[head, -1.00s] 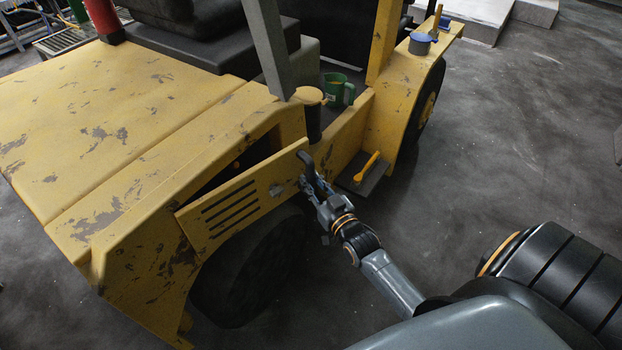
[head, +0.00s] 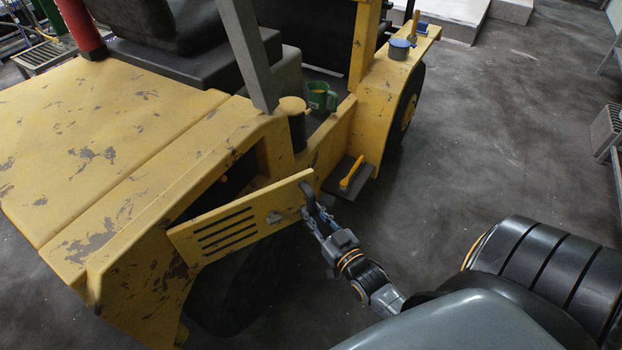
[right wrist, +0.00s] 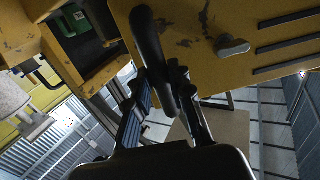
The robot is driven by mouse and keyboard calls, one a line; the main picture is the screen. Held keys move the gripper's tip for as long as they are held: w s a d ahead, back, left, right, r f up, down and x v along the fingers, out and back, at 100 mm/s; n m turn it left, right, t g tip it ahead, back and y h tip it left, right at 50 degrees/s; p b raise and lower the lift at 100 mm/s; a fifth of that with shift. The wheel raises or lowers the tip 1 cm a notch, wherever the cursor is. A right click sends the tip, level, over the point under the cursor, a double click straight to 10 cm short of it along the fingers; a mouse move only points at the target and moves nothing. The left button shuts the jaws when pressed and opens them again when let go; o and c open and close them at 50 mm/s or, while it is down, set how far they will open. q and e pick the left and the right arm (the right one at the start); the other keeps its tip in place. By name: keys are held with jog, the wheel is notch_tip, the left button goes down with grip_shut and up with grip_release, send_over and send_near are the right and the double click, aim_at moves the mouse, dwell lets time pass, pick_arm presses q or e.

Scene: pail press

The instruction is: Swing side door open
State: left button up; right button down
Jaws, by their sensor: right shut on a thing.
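The side door (head: 237,224) is a yellow panel with several dark slots on the yellow forklift's side. It stands ajar, its right end swung out, with a dark gap behind it. My right gripper (head: 317,219) is shut on the black door handle (head: 308,194) at the door's right end. In the right wrist view the handle (right wrist: 147,38) rises between the fingers, and the door (right wrist: 215,45) with a latch knob (right wrist: 233,46) fills the upper right. My left gripper is out of view.
A yellow-handled tool (head: 350,172) lies on the step (head: 348,184) beyond the door. A blue-lidded pot (head: 401,48) sits on the rear fender.

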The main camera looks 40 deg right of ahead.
jog(key=shift+r, duration=0.2)
jog(key=s+a+p, duration=0.2)
jog(key=s+a, duration=0.1)
jog(key=s, duration=0.4)
jog(key=shift+s+a, duration=0.15)
jog(key=shift+s, duration=0.1)
jog(key=shift+p, duration=0.3)
jog(key=s+a+p, duration=0.1)
jog(key=s+a, duration=0.4)
jog(key=s, duration=0.1)
jog(key=shift+s+p, duration=0.3)
dwell(0.3)
